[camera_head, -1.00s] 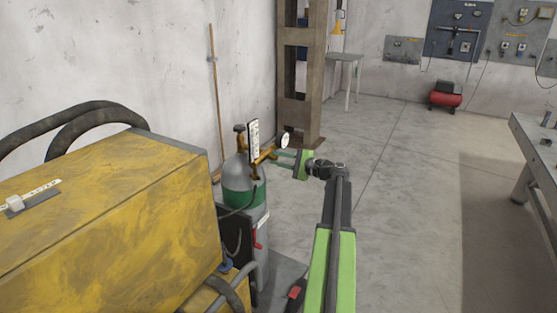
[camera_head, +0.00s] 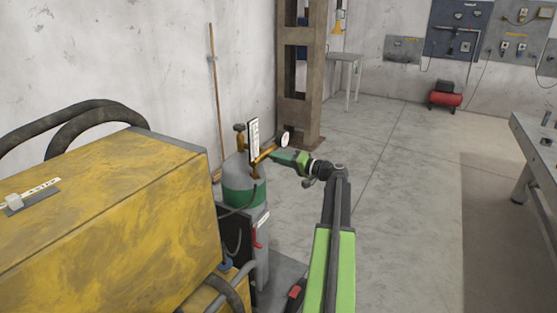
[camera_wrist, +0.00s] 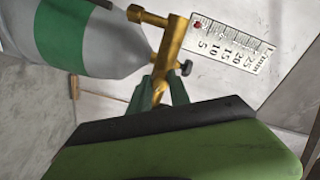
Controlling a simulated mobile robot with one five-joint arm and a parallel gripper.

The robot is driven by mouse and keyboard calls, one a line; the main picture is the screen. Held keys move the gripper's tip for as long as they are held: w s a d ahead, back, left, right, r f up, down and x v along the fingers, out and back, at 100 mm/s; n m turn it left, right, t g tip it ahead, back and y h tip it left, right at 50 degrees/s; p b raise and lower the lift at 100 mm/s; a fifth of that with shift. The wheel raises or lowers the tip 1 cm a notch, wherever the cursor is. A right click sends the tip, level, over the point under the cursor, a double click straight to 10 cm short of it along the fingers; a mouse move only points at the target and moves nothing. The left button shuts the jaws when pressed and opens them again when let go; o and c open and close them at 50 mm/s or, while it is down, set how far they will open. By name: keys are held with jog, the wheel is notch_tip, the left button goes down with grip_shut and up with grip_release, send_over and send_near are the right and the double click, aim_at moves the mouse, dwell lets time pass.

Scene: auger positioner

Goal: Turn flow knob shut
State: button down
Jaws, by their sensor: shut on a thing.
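The brass regulator (camera_wrist: 170,45) sits on the grey and green gas cylinder (camera_head: 240,170). Its flow scale (camera_wrist: 230,45) has numbers in l/min, and a red mark (camera_wrist: 198,25) shows near the low end. A small dark knob (camera_wrist: 186,68) sticks out close beside my right finger. My gripper (camera_wrist: 160,88) has its fingers on either side of a brass part of the regulator and is shut on it. I cannot tell whether this part is the flow knob, as the fingers hide its end. In the head view my gripper (camera_head: 273,156) reaches the regulator from the right, below the round gauge (camera_head: 285,139).
A large yellow machine (camera_head: 120,210) with thick black hoses (camera_head: 70,120) stands at the left, close to the cylinder. A steel column (camera_head: 300,80) and a wooden pole (camera_head: 213,100) stand behind. The floor to the right (camera_head: 410,200) is clear up to a workbench (camera_head: 530,160).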

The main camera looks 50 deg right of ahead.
jog(key=shift+f+n+b, duration=0.15)
jog(key=shift+n+b, duration=0.55)
jog(key=shift+n, duration=9.8)
jog(key=c, duration=1.2)
grip_release()
jog(key=shift+t, duration=0.3)
jog(key=v, duration=1.7)
jog(key=shift+s+d, duration=0.15)
jog(key=shift+s, duration=0.05)
